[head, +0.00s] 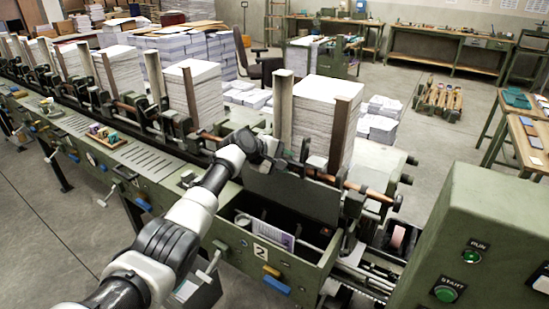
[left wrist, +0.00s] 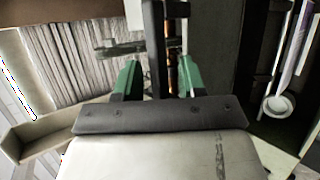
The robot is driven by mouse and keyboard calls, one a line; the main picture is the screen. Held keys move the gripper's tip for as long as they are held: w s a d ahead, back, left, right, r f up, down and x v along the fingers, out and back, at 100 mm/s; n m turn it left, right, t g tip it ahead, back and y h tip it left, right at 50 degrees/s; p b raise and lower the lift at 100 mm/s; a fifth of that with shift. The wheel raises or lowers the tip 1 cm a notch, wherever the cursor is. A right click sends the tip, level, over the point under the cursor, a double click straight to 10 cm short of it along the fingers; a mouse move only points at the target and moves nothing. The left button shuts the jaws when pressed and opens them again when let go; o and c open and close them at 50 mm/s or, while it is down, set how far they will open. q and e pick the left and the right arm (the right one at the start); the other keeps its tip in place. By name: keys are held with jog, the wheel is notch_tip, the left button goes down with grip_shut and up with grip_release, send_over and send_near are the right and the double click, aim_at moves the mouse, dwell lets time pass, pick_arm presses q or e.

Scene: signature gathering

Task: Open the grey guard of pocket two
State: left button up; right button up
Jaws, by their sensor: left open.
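The grey guard (head: 292,190) of pocket two is a flat dark panel in the head view. It stands steeply tilted at the back of an open compartment (head: 290,258) whose front carries the label 2 (head: 261,251). My left gripper (head: 272,150) is at the guard's upper left edge. In the left wrist view its green fingers (left wrist: 157,75) are apart, on either side of a dark upright bar (left wrist: 153,45). I cannot tell whether that bar is the guard's edge or whether the fingers touch it. My right gripper does not show.
A tall paper stack (head: 322,110) stands behind the guard between uprights. A copper-coloured rod (head: 372,191) runs along the machine. The compartment holds a purple-and-white booklet (head: 273,234) and a white cup (left wrist: 278,104). A green control box (head: 480,230) stands at the right.

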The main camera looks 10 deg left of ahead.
pick_arm(q)
jog(key=b+v, duration=0.1)
jog(key=v, duration=0.9)
jog(key=shift+s+r+b, duration=0.15)
jog(key=shift+s+b, duration=0.1)
jog(key=shift+b, duration=0.15)
jog(key=shift+a, duration=0.15)
